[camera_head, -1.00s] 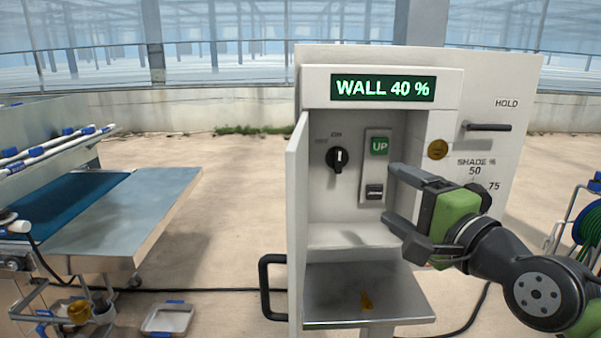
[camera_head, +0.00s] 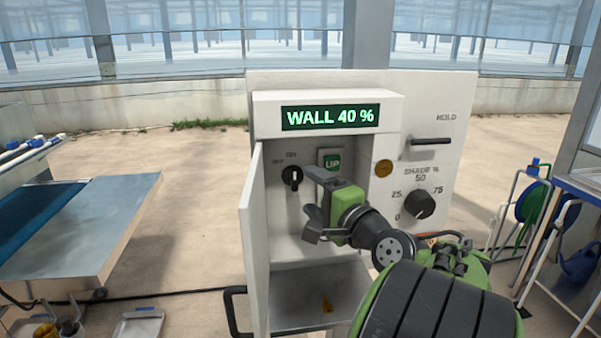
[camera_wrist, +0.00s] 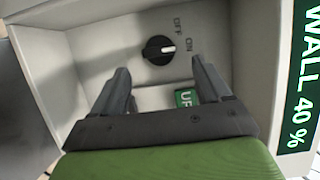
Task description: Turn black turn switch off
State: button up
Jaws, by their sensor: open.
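The black turn switch (camera_head: 292,178) is on the back wall inside the open control box (camera_head: 250,235), left of the green UP button (camera_head: 331,161). It also shows in the wrist view (camera_wrist: 158,50), where its white mark points toward the ON label and the OFF label is beside it. My gripper (camera_head: 308,195) is open and empty, inside the box mouth just right of the switch. In the wrist view my two fingers (camera_wrist: 160,85) point toward the switch, apart from it. The button below UP is hidden behind my gripper in the head view.
The box door stands open at the left with a black handle (camera_head: 235,312). A display (camera_head: 328,117) above reads WALL 40 %. A shade dial (camera_head: 420,204) and a black HOLD lever (camera_head: 431,142) are on the panel at right. A metal shelf (camera_head: 300,300) lies below the opening.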

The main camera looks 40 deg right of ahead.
aim_at(296, 180)
jog(key=x, duration=0.5)
jog(key=shift+w, duration=0.2)
jog(key=shift+c, duration=0.2)
jog(key=c, duration=1)
jog(key=shift+n, duration=0.3)
jog(key=n+g+p, duration=0.1)
jog(key=n+g, duration=0.1)
jog(key=n, duration=0.2)
jog(key=shift+a+r, duration=0.1)
jog(key=shift+r, duration=0.1)
jog(key=n+g, duration=0.1)
jog(key=n, duration=0.1)
jog(key=n+g+h, duration=0.1)
jog(key=n, duration=0.1)
jog(key=shift+w+a+r+n+h+b, duration=0.1)
jog(key=shift+n+h+b, duration=0.2)
jog(key=shift+n+b, duration=0.1)
jog(key=shift+g, duration=0.4)
